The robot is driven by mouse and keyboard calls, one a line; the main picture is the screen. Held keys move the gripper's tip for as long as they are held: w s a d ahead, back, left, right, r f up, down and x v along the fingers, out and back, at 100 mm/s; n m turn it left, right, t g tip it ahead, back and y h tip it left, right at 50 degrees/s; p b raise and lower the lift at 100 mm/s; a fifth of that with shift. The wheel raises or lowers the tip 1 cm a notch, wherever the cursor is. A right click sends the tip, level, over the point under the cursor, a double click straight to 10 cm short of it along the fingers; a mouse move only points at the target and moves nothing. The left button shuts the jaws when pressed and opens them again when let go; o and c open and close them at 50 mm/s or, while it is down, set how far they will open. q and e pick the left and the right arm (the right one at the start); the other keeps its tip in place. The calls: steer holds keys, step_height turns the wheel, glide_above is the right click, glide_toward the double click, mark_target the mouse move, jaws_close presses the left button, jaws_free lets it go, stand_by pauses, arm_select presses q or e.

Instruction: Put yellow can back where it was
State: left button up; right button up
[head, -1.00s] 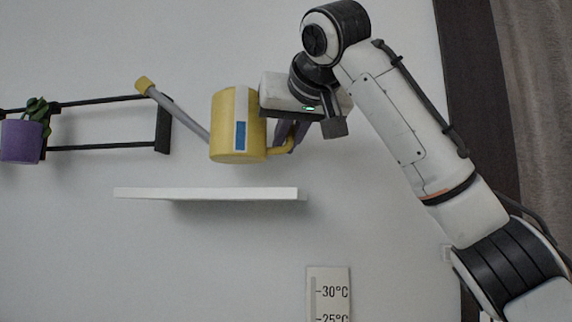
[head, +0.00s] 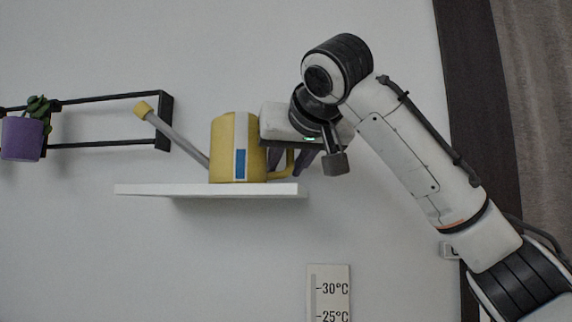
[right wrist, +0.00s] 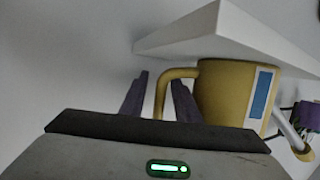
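The yellow watering can (head: 222,150) has a blue-and-white label, a grey spout with a yellow tip pointing up-left, and a handle on its right. It stands upright on the white wall shelf (head: 150,190), right of the shelf's middle. My right gripper (head: 290,164) is at the handle side, its dark fingers spread apart. In the right wrist view the can (right wrist: 218,92) and shelf (right wrist: 245,35) appear upside down. There the handle passes between the open fingers (right wrist: 158,95), with gaps on both sides. My left gripper is not in view.
A black wall frame (head: 165,120) and a purple pot (head: 22,138) with a plant are at the left. A thermometer panel (head: 329,295) hangs below the shelf. The shelf's left part is clear. A dark vertical strip (head: 480,100) borders the wall at the right.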

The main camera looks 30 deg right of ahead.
steer(key=shift+r, duration=0.15)
steer(key=b+v, duration=0.2)
steer(key=v, duration=1)
steer(key=shift+b, duration=0.35)
stand_by(1.1)
